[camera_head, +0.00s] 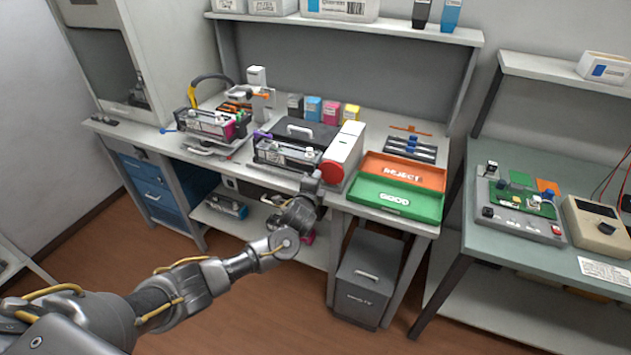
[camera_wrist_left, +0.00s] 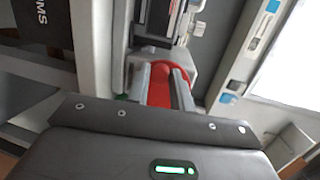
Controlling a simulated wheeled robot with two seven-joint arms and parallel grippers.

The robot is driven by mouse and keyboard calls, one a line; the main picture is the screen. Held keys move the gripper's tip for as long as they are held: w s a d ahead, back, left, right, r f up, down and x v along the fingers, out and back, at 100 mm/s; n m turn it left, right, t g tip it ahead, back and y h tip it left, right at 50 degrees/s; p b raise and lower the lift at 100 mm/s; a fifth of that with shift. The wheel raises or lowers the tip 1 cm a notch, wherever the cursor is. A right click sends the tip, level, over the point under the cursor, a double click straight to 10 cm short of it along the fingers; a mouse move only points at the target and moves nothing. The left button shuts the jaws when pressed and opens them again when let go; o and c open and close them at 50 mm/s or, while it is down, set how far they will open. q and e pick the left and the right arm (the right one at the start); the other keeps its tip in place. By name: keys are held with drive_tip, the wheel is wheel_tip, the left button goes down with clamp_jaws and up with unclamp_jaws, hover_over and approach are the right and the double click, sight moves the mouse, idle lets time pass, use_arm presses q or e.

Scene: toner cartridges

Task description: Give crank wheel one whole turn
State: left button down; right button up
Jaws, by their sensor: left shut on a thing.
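The crank wheel (camera_head: 332,173) is a red disc on the front of a white housing (camera_head: 344,147) at the right end of a dark machine (camera_head: 295,140) on the bench. My left gripper (camera_head: 318,180) reaches it from the front left. In the left wrist view the red wheel (camera_wrist_left: 160,84) shows between and behind the two fingers of my left gripper (camera_wrist_left: 161,88), which are shut on part of it. My right gripper is in neither view.
An orange REJECT tray (camera_head: 433,180) and a green GOOD tray (camera_head: 362,188) lie just right of the wheel. A cartridge stand (camera_head: 205,123) is at the left. A grey bin (camera_head: 365,285) stands under the bench. Open floor lies in front.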

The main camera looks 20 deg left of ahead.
use_arm(q)
drive_tip(key=c, duration=1.2)
unclamp_jaws()
drive_tip(key=shift+c, duration=0.2)
drive_tip(key=b+v, duration=0.1)
drive_tip(key=v, duration=0.9)
drive_tip(key=shift+s, duration=0.4)
